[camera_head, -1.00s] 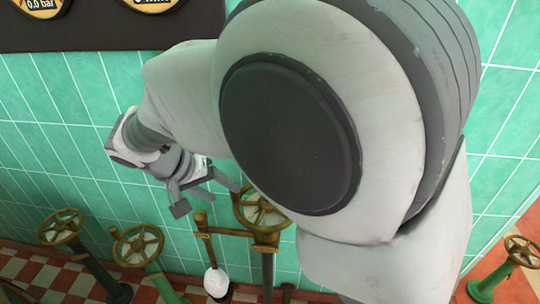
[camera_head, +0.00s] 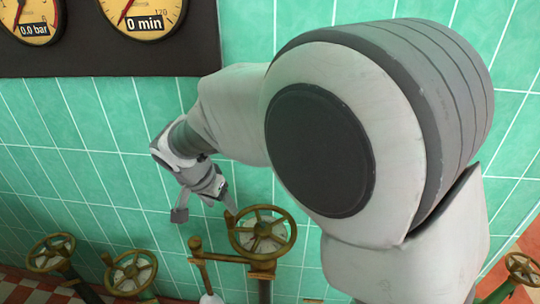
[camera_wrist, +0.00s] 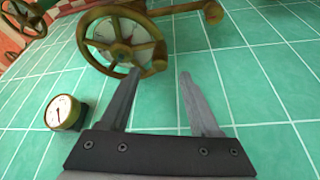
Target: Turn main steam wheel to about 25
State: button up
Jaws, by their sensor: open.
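A brass spoked handwheel (camera_head: 262,232) stands in front of the tiled wall, beside my gripper. I cannot read a label that marks it as the main steam wheel. My gripper (camera_head: 206,208) is open and empty, just left of and slightly above this wheel in the head view. In the wrist view a brass wheel (camera_wrist: 91,40) with a pale dial behind it lies just beyond my gripper (camera_wrist: 160,78). The left finger's tip overlaps the wheel's rim there; I cannot tell whether they touch. The dial's reading is too small to read.
Other brass wheels stand at the lower left (camera_head: 131,272), far left (camera_head: 50,252) and far right (camera_head: 522,268). A small round gauge (camera_wrist: 64,112) shows in the wrist view. A dark panel (camera_head: 180,58) holds gauges reading 0.0 bar and 0 min. My arm covers much of the right side.

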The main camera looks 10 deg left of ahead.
aim_at(228, 214)
jog(key=x, duration=0.8)
jog(key=shift+w+f, duration=0.1)
jog(key=shift+f, duration=0.05)
grip_shut()
dwell(1.1)
